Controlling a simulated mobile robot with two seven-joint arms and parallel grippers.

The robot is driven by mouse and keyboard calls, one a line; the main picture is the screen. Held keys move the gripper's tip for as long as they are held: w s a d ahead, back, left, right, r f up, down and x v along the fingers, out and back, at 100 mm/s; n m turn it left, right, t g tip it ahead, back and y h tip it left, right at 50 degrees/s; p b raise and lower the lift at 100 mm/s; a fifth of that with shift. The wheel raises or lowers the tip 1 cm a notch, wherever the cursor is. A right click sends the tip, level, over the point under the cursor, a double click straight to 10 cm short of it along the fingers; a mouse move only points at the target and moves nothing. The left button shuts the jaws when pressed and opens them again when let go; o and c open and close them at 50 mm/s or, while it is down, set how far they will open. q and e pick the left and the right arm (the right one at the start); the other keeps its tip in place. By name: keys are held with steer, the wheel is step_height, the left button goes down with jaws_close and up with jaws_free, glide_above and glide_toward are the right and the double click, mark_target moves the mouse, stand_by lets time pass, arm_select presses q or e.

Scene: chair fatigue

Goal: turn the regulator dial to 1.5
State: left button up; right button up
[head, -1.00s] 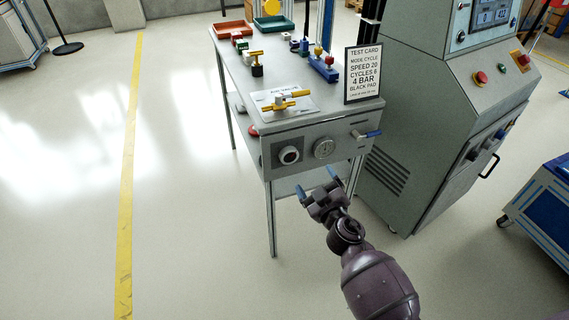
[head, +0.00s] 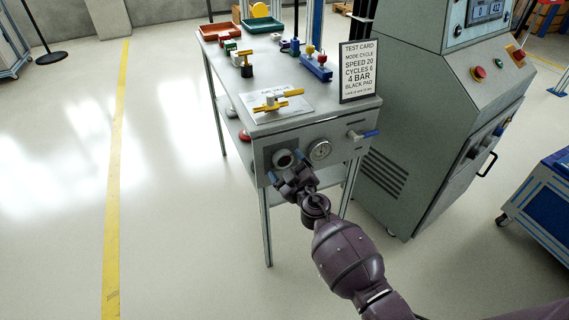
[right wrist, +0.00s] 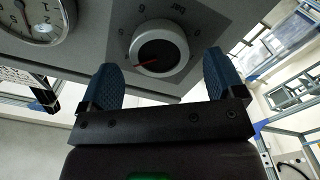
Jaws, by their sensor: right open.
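The regulator dial (head: 283,158) is a round black knob with a pale ring on the grey front panel of the table. It shows larger in the right wrist view (right wrist: 158,50), with a red pointer line toward the lower left and printed numbers around it; the pointed-at value is not readable. My right gripper (head: 287,177) is open just in front of and below the dial. In the right wrist view its two blue fingertips (right wrist: 160,75) stand apart, below and either side of the dial, with nothing between them. My left gripper is not in view.
A round gauge (head: 319,150) sits right of the dial, and a blue-handled lever (head: 364,134) is further right. A grey machine cabinet (head: 430,130) stands at the right.

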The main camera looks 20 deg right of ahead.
steer(key=shift+w+f, duration=0.1)
steer(key=shift+w, duration=0.8)
steer(key=c, duration=0.9)
